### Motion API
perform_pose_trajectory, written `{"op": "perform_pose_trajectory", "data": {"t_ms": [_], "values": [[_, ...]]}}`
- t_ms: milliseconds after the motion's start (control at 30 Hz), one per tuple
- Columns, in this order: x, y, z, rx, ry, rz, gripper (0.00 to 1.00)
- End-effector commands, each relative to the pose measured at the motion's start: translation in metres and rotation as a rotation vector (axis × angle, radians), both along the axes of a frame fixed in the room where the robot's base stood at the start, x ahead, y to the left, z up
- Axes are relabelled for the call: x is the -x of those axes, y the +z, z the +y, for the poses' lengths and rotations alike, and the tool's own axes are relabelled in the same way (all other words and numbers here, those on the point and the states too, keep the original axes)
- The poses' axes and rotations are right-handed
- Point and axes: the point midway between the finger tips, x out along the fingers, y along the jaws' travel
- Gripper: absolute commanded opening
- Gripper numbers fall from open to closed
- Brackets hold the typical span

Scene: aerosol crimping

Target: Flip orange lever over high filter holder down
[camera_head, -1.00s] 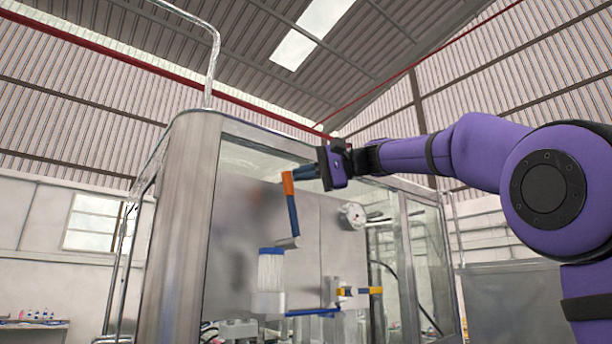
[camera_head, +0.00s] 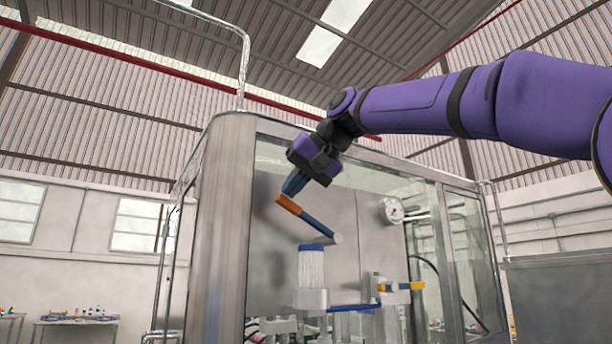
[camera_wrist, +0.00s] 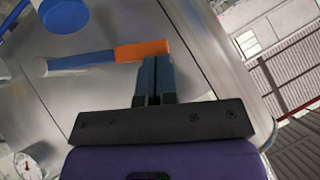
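The lever (camera_head: 308,216) has an orange end and a blue bar, ending in a pale round pivot at its lower right. It slants over the high filter holder, a white ribbed cylinder (camera_head: 311,268) with a blue top. In the wrist view the lever (camera_wrist: 105,56) lies crosswise, orange end at the right. My gripper (camera_head: 291,188) points down and left, just above the orange end. In the wrist view my gripper's fingers (camera_wrist: 153,62) are together with nothing seen between them. Their tips are at the orange end; contact is not certain.
A second lever with a yellow-orange end (camera_head: 401,286) sits lower right. A round gauge (camera_head: 393,209) is on the back panel. A metal corner post (camera_head: 228,215) stands left of the lever. Glass panels (camera_head: 462,255) enclose the right side.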

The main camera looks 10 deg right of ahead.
Motion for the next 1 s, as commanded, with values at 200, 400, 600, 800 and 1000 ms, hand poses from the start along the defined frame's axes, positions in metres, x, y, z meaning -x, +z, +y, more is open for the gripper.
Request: {"op": "perform_pose_trajectory", "data": {"t_ms": [200, 400, 600, 800, 1000], "values": [[0.005, -0.025, 0.015, 0.183, 0.002, -0.058, 0.00], [0.007, -0.044, 0.023, 0.319, 0.001, -0.102, 0.00], [0.008, -0.057, 0.026, 0.342, -0.001, -0.110, 0.00], [0.008, -0.064, 0.027, 0.340, -0.001, -0.109, 0.00], [0.008, -0.068, 0.028, 0.340, 0.000, -0.105, 0.00]]}}
